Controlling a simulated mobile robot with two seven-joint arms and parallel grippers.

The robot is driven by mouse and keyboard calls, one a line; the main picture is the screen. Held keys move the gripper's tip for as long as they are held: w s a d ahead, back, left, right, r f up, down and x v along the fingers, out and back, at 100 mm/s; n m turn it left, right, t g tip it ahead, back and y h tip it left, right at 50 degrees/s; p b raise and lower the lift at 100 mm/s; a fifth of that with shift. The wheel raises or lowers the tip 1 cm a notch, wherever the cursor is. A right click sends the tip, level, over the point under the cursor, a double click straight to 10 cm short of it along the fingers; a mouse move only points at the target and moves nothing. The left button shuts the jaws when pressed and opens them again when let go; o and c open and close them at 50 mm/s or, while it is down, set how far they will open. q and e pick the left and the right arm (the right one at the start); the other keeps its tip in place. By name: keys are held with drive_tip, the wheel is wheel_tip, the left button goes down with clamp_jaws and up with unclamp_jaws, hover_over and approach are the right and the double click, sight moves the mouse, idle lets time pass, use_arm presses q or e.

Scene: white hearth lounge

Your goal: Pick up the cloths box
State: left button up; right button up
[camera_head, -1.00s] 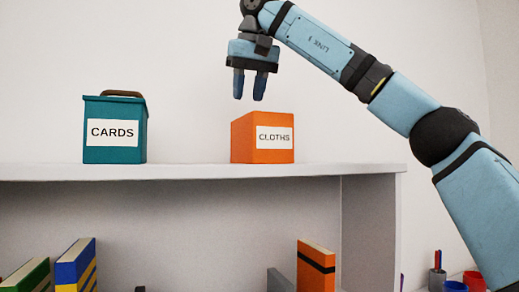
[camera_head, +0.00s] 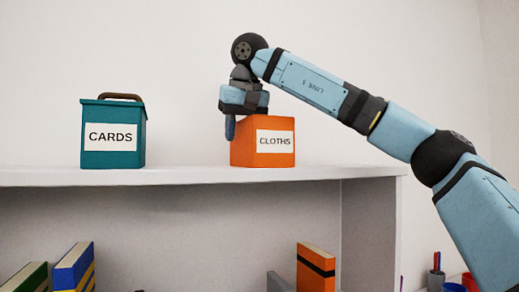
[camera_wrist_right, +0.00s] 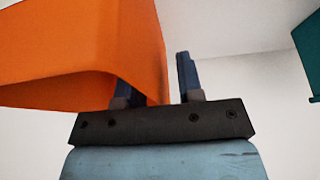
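The orange cloths box (camera_head: 262,148) stands on the white shelf top, its white CLOTHS label facing me. My right gripper (camera_head: 241,118) points down at the box's left side. One finger shows outside the left face; the other is hidden by the box in the head view. In the right wrist view the box (camera_wrist_right: 75,50) fills the upper left. There my right gripper (camera_wrist_right: 156,80) has its fingers apart, one outside the orange wall and one partly hidden by it, so they straddle the wall. I cannot tell whether either finger touches. My left gripper is not in view.
A teal CARDS box (camera_head: 113,137) with a brown handle stands to the left on the same shelf top (camera_head: 190,177), with clear space between the boxes. Books (camera_head: 316,268) stand on the level below. A pen cup (camera_head: 436,278) is at the lower right.

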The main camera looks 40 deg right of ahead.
drive_tip(key=shift+f, duration=0.15)
drive_tip(key=shift+w, duration=0.1)
drive_tip(key=shift+c, duration=0.7)
clamp_jaws()
